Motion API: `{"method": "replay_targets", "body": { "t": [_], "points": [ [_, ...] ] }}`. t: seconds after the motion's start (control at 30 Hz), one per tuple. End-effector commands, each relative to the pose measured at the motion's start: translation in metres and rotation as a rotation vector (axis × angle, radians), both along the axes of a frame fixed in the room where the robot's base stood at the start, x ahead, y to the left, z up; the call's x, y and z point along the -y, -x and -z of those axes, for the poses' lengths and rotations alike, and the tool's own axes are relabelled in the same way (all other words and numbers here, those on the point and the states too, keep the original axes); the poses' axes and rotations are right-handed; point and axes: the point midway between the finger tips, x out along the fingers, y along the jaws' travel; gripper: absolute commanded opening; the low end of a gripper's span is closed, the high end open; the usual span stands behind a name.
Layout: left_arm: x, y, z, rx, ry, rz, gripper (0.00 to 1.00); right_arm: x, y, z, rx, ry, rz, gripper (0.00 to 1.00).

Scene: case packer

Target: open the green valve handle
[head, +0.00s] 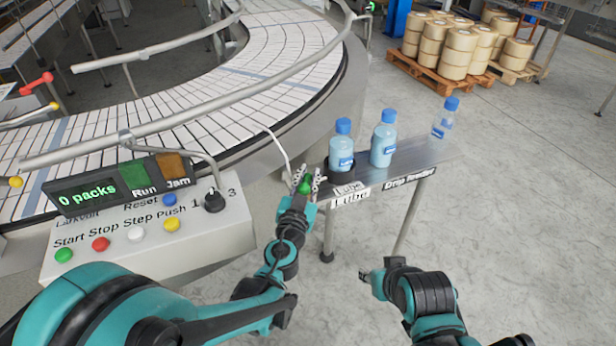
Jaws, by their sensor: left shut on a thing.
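The green valve handle (305,187) shows between the fingers of my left gripper (307,181), at the left end of the narrow metal shelf. The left gripper is shut on it, and its fingers hide part of the handle. My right gripper (368,276) is in the lower middle, low in front of the shelf and apart from it. Its fingers are too small and turned away to tell whether they are open.
A control box (150,225) with buttons stands at left before the curved conveyor (250,70). Pallets of rolls (450,50) stand behind. The floor at right is clear.

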Motion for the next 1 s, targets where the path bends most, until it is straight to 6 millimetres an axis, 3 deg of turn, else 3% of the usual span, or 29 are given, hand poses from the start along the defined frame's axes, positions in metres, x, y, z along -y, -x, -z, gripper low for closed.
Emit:
{"method": "replay_targets", "body": {
  "t": [0.17, 0.2, 0.23, 0.53, 0.67, 1.0],
  "points": [
    [-0.003, 0.002, 0.002, -0.001, 0.003, -0.004, 0.00, 0.000, 0.000, 0.001, 0.000, 0.000, 0.000, 0.40],
    [-0.002, 0.002, 0.002, -0.001, 0.002, -0.004, 0.27, 0.000, 0.000, 0.001, 0.000, 0.000, 0.000, 0.40],
    [-0.002, 0.002, 0.002, -0.001, 0.002, -0.004, 0.33, 0.000, 0.000, 0.001, 0.000, 0.000, 0.000, 0.40],
    [-0.001, 0.001, 0.001, -0.001, 0.000, -0.002, 0.33, 0.000, 0.000, 0.000, 0.000, 0.000, 0.000, 0.40],
    [-0.003, 0.010, 0.001, 0.000, 0.000, -0.001, 0.33, 0.000, 0.000, 0.000, 0.000, 0.000, 0.000, 0.40],
    [-0.024, 0.078, 0.001, -0.001, 0.001, -0.002, 0.33, 0.000, 0.000, 0.000, 0.000, 0.000, 0.000, 0.40]
  ]
}}
